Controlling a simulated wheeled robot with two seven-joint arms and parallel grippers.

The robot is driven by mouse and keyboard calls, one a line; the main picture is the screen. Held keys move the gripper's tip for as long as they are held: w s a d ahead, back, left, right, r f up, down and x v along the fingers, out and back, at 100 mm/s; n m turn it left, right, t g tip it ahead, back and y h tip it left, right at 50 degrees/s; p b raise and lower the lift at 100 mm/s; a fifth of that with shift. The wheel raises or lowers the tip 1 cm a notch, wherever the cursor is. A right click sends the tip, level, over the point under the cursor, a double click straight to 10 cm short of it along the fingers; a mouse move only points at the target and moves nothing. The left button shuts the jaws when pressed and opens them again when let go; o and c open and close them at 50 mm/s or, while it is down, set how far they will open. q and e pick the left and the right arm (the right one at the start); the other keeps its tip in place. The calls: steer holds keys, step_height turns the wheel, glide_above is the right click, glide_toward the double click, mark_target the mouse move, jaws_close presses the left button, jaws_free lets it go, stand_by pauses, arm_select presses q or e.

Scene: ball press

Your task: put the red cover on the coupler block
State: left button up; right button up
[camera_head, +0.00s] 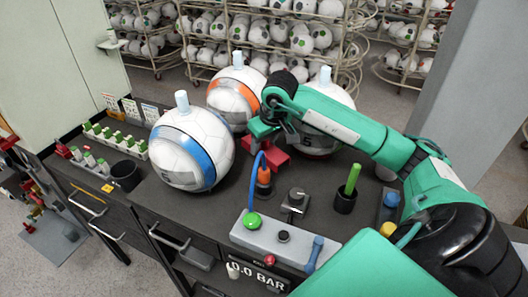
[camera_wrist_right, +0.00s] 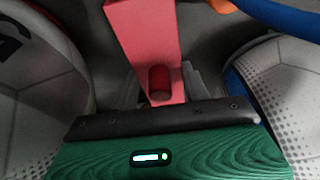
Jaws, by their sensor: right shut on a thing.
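My right gripper (camera_head: 262,130) reaches in from the right, over the bench between the balls. My left gripper is not in view.
Balls with blue (camera_head: 192,150), orange (camera_head: 236,98) and dark bands crowd around the gripper. An orange fitting (camera_head: 263,177) on a blue hose stands in front. Bench is clear left of the panel.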

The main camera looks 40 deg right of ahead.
mark_target(266, 149)
steer(key=shift+f+p, duration=0.5)
steer(key=shift+f, duration=1.65)
steer(key=shift+f+b, duration=0.25)
steer(key=shift+b, duration=0.05)
steer(key=o, duration=1)
steer(key=shift+r, duration=0.1)
